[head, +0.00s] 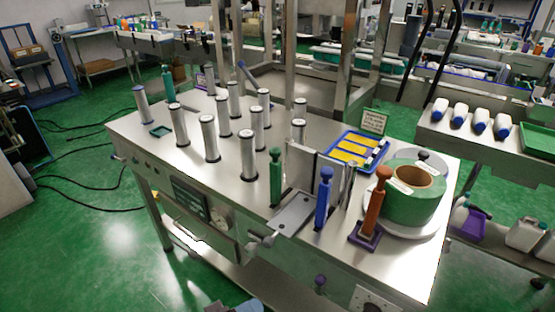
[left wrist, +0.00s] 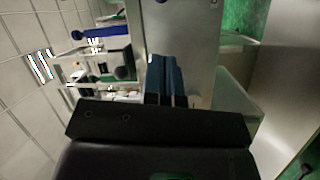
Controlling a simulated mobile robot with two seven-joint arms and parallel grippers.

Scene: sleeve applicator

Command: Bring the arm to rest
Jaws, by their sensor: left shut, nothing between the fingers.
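My left gripper (head: 246,305) shows only as a small piece at the bottom edge of the head view, in front of the steel machine table and low down. In the left wrist view, the blue fingers of the left gripper (left wrist: 164,72) lie side by side, shut with nothing between them. The steel machine table (head: 180,160) stands beyond the gripper, apart from it in the head view. My right gripper is not in view.
The table carries several steel rollers (head: 249,155), a green-handled tool (head: 276,175), a blue-handled tool (head: 323,197), an orange-handled tool (head: 373,205), a green roll (head: 405,212) and a blue tray (head: 345,160). A side bench (head: 445,130) holds white bottles. Green floor (head: 110,245) is clear at left, with black cables.

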